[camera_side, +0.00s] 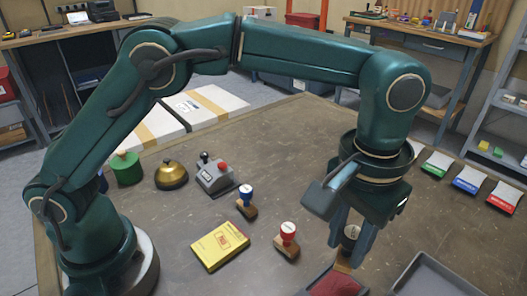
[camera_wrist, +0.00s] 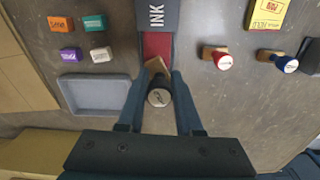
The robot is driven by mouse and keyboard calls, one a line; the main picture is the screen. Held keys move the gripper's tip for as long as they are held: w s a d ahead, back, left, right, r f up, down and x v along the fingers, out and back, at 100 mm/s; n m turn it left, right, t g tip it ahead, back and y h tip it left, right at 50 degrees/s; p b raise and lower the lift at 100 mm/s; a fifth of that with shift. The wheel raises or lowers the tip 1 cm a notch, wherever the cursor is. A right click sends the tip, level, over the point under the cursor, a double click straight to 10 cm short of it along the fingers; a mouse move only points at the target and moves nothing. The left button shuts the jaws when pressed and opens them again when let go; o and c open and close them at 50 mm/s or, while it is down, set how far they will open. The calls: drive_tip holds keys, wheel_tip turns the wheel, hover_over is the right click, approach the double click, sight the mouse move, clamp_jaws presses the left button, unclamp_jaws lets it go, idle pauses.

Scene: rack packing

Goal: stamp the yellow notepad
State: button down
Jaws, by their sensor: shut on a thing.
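The yellow notepad (camera_side: 219,246) lies flat on the table in the side view, with a red printed box on its cover. It is partly cut off at the top right of the wrist view (camera_wrist: 266,14). My gripper (camera_side: 349,232) is to the right of it, pointing down and shut on a dark-handled stamp (camera_wrist: 158,97) with a wooden base. The stamp's base is at the near edge of a red ink pad (camera_side: 335,285), whose open lid reads INK in the wrist view (camera_wrist: 157,14). I cannot tell whether the base touches the pad.
A grey tray (camera_side: 437,272) is at the right. A bell (camera_side: 171,176) and a small grey device (camera_side: 214,177) are behind the notepad. Several coloured pads (camera_side: 470,179) line the right edge.

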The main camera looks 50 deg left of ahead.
drive_tip(key=shift+s+d+f, duration=0.35)
drive_tip(key=shift+s+f, duration=0.05)
drive_tip(key=shift+f, duration=2.85)
drive_tip(key=shift+f, duration=0.6)
drive_tip(key=shift+r, duration=3.6)
